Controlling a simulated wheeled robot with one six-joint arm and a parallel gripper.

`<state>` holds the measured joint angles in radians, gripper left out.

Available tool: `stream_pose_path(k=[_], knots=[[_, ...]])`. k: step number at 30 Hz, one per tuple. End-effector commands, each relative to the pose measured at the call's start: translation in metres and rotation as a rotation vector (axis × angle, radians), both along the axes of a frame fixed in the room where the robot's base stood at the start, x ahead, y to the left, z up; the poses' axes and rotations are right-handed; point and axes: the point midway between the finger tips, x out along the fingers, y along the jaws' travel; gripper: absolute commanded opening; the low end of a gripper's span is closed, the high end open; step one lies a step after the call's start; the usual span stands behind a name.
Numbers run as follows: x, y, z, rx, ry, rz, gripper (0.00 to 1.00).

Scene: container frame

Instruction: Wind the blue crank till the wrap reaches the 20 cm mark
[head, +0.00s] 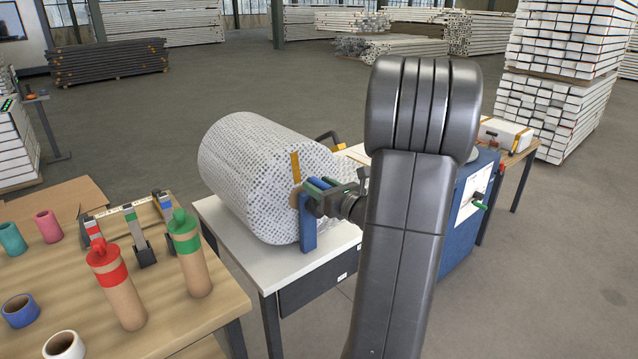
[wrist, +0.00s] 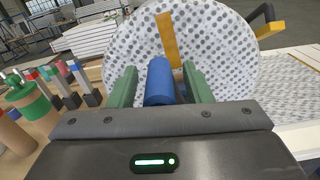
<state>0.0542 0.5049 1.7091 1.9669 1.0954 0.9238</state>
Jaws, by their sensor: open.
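The wrap roll (head: 245,170) is a large white dotted cylinder lying on a white-topped table; its round end fills much of the wrist view (wrist: 220,50). A blue crank (head: 308,232) hangs down at its near end, with a blue handle sticking out toward me. My gripper (head: 322,192) is open at that handle. In the wrist view the blue handle (wrist: 158,85) lies between the two green fingers, with a small gap visible on the right. A yellow-orange strip (head: 296,166) stands upright on the roll's end; scale numbers cannot be read.
A wooden table (head: 190,315) at left holds a red-banded tube (head: 117,288), a green-banded tube (head: 190,255) and several small rolls. A black-and-yellow lever (wrist: 265,22) is right of the roll. My arm hides part of the blue cabinet (head: 462,225) at right.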

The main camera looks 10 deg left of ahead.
Motion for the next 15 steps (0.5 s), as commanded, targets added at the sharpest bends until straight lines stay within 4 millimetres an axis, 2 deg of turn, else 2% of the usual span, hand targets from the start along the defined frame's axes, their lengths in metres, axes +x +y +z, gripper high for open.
stream_pose_path(k=[11,15], knots=[[0.0040,0.0055,0.0000,-0.001,-0.001,0.000,0.45],[0.0040,0.0054,0.0000,-0.001,-0.001,0.000,0.19]])
